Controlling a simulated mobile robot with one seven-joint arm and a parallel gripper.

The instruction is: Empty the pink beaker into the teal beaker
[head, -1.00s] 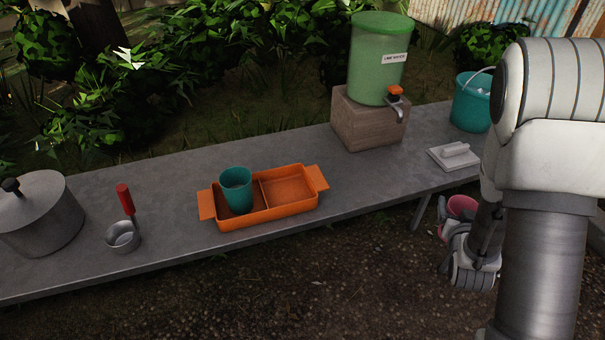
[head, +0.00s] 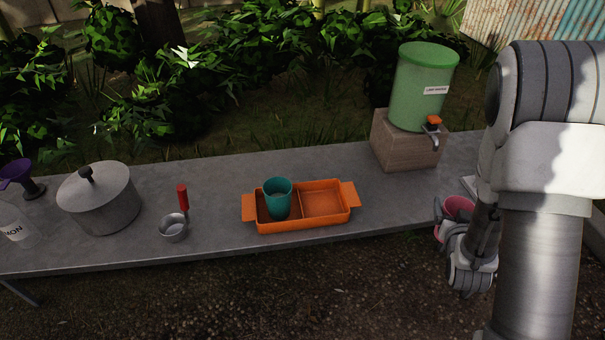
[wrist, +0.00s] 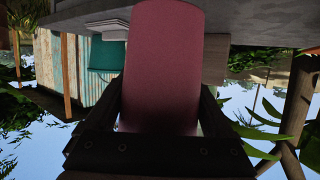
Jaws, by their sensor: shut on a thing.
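The pink beaker (head: 459,207) is held in my gripper (head: 447,222) at the right, in front of the table's edge. In the wrist view the pink beaker (wrist: 163,65) fills the middle between the two dark fingers of my gripper (wrist: 163,115), which is shut on it. Its contents are not visible. The teal beaker (head: 278,200) stands upright in the left compartment of an orange tray (head: 300,222), to the left of my gripper and well apart from it. The tray's right compartment is empty.
A green dispenser (head: 422,85) stands on a block (head: 405,145) behind and right of the tray. A small metal pan (head: 173,229) with a red handle and a lidded pot (head: 100,200) stand to the left. The grey table (head: 225,195) is clear around the tray.

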